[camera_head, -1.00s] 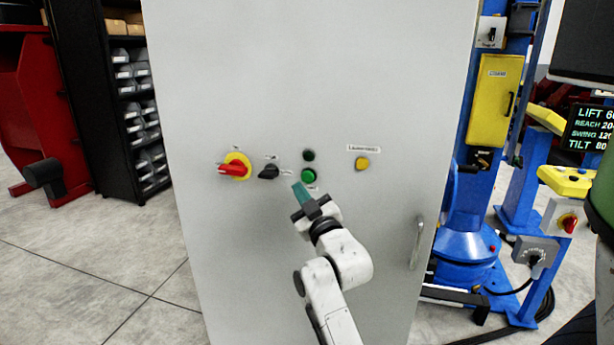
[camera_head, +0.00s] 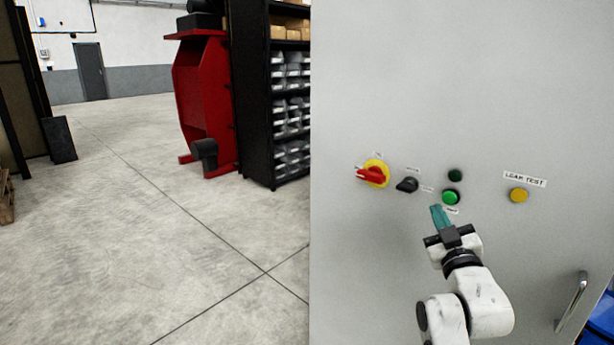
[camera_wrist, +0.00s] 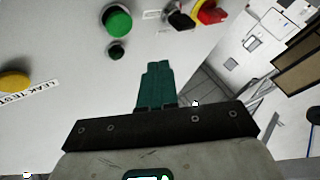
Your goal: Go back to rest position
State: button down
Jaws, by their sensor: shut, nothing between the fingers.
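My gripper (camera_head: 437,212) is shut and empty, its teal fingers together, in front of the grey cabinet (camera_head: 420,80). In the head view its tip shows just below and left of the bright green button (camera_head: 451,197). Whether it touches the panel cannot be told there. In the wrist view the shut fingers (camera_wrist: 157,68) point up the picture, with the green button (camera_wrist: 117,22) up and left of them and apart from them.
The panel also has a red and yellow rotary switch (camera_head: 374,173), a black selector (camera_head: 407,184), a dark green button (camera_head: 455,175) and a yellow button (camera_head: 518,195) labelled LEAK TEST. A door handle (camera_head: 571,301) sticks out. Black shelving (camera_head: 255,100) stands behind; open floor lies left.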

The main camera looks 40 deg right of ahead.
jog(key=w+a+f+g+y, duration=0.35)
jog(key=a+f+y, duration=0.25)
jog(key=a+f, duration=0.6)
jog(key=s+a+f+n+g+y, duration=0.25)
jog(key=a+f+g+y, duration=0.2)
jog(key=a+f, duration=0.75)
jog(key=s+a+f+g+y, duration=0.2)
jog(key=s+a+f+g, duration=0.1)
jog(key=s, duration=0.5)
jog(key=s+a+f+g+y, duration=0.1)
jog(key=s+a+f+g, duration=0.3)
jog(key=s, duration=0.5)
notch_tip(320, 180, down, 3)
jog(key=shift+s+a+f+y, duration=0.2)
jog(key=shift+a+y, duration=0.15)
jog(key=shift+a, duration=0.85)
